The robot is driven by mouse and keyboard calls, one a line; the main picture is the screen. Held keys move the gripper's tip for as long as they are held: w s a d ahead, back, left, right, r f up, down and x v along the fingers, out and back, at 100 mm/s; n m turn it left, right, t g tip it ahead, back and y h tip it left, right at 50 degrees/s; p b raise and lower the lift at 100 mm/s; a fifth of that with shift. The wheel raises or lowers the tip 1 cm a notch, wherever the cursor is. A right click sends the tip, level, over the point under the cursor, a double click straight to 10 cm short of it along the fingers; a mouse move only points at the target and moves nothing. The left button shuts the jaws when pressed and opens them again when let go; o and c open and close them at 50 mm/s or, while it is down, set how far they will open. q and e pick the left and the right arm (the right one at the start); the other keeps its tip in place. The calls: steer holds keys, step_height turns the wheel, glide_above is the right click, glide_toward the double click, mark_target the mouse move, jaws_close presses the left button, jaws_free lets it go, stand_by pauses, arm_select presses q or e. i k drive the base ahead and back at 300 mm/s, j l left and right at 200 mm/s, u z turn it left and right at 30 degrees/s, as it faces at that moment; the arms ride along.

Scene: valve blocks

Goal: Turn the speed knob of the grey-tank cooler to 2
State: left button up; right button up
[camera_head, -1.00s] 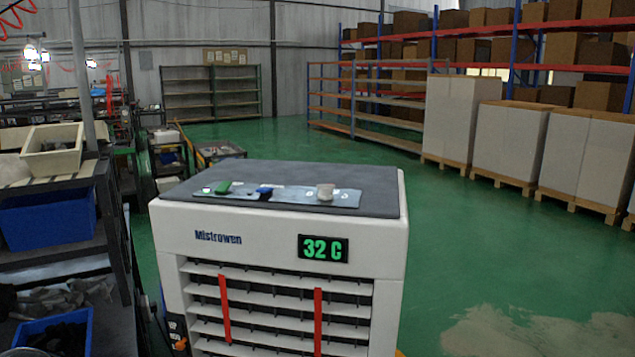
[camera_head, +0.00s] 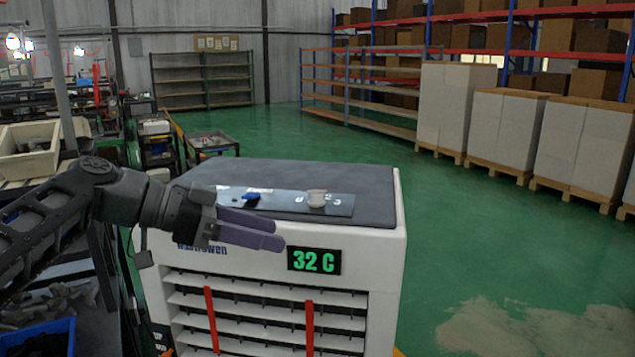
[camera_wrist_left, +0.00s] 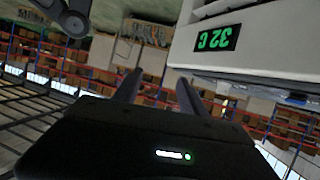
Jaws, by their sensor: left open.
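The white cooler (camera_head: 255,268) with a dark grey top stands in the middle of the head view. Its front display (camera_head: 314,260) reads 32 C, and it shows upside down in the left wrist view (camera_wrist_left: 217,39). On the top's control strip (camera_head: 284,203) sit a pale round knob (camera_head: 316,198) and a blue knob or switch (camera_head: 252,194). Numbers by the pale knob are partly legible. My left gripper (camera_head: 282,234) is open and empty in front of the cooler's upper front edge. My right gripper is not in view.
A shelf with a cream bin (camera_head: 30,150) and a blue bin (camera_head: 40,338) stands at the left. Pallets with white boxes (camera_head: 500,122) stand at the right. The green floor (camera_head: 440,235) right of the cooler is clear.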

mark_target(316, 200)
steer(key=i, duration=0.75)
steer(key=l, duration=0.5)
